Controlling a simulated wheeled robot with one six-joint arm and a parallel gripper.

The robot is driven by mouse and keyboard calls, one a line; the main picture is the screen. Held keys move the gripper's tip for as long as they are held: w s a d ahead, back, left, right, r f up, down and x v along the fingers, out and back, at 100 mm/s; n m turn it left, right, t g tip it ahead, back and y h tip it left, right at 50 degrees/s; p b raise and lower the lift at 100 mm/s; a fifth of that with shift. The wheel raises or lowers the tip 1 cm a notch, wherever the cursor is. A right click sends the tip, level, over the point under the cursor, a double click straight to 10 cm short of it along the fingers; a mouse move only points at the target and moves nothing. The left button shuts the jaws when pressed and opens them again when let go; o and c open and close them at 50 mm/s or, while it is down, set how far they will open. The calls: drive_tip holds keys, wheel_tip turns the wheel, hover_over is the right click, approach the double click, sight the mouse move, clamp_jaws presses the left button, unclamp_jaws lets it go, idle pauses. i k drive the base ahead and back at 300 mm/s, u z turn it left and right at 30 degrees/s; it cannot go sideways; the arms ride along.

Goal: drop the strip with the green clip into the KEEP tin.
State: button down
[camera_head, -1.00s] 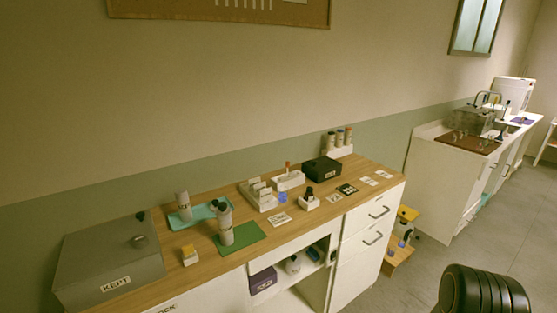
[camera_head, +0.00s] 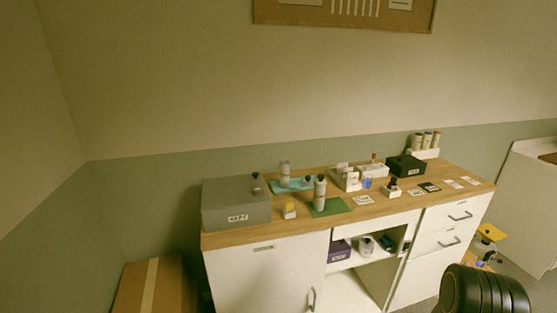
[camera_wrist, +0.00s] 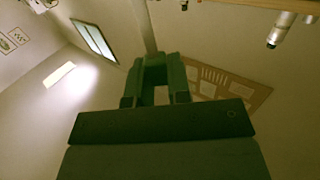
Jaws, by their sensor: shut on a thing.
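My gripper (camera_wrist: 163,68) shows in the wrist view as dark, green-tinted fingers, raised and facing the wall and ceiling. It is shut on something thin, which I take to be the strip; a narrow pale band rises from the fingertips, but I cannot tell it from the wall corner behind. The green clip cannot be made out. In the head view a large grey box (camera_head: 236,209) with a white label stands at the left end of the wooden counter; the label is blurred now. A small black box (camera_head: 405,166), also labelled, stands toward the right.
The wooden counter (camera_head: 392,207) holds a teal tray (camera_head: 297,187), a green mat (camera_head: 330,207), bottles, a white rack (camera_head: 344,181) and several cards. A cardboard box (camera_head: 150,285) stands on the floor at left.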

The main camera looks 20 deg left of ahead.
sight(284, 186)
drive_tip(key=u, duration=1.25)
drive_tip(key=i, duration=0.15)
